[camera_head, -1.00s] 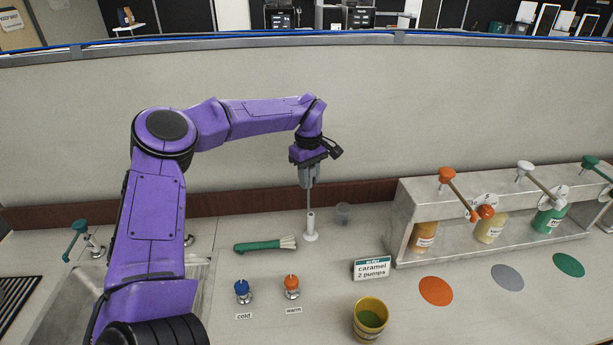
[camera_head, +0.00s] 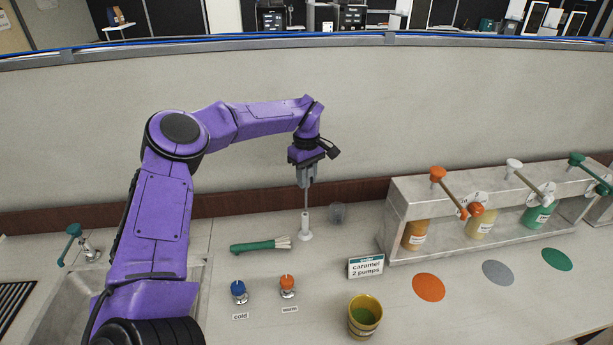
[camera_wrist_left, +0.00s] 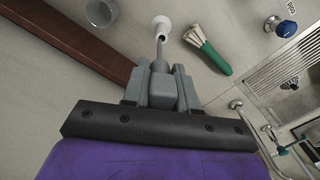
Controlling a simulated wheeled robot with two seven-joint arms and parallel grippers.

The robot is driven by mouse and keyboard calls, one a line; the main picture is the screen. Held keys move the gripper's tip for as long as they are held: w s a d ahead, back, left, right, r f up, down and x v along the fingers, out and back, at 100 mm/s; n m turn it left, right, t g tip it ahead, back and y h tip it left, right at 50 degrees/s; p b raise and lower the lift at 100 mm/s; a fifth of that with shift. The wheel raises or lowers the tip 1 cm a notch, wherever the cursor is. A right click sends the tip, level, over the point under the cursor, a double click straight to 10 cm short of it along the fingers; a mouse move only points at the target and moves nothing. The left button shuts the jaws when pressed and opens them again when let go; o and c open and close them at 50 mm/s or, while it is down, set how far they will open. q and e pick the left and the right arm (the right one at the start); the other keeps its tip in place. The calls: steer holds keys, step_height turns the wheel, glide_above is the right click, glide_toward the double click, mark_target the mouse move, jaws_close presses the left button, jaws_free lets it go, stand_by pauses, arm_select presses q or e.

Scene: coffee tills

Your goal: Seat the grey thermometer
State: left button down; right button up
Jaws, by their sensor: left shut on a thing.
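My left gripper (camera_head: 306,178) is shut on the grey thermometer (camera_wrist_left: 162,92), pointing down over the counter. The thermometer's grey head sits between the two fingers in the left wrist view. Its thin probe (camera_head: 306,199) points down to the top of a small white upright holder (camera_head: 305,226) with a round base. The holder also shows in the left wrist view (camera_wrist_left: 161,23). The probe's tip meets the holder's mouth; how deep it is inside cannot be told. My right gripper is not in view.
A clear cup (camera_head: 338,213) stands just right of the holder. A green-handled brush (camera_head: 258,246) lies to its left. Blue (camera_head: 238,288) and orange (camera_head: 287,283) knobs, a caramel sign (camera_head: 366,267) and a yellow cup (camera_head: 365,316) are nearer. A pump rack (camera_head: 396,232) stands right.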

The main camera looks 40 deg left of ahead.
arm_select(q)
steer(key=shift+f, duration=0.45)
steer(key=shift+s+r, duration=0.1)
steer(key=shift+r, duration=0.05)
steer(key=shift+r+p, duration=0.3)
steer(key=shift+p, duration=0.15)
steer(key=shift+s, duration=0.15)
steer(key=shift+f, duration=0.2)
stand_by(0.4)
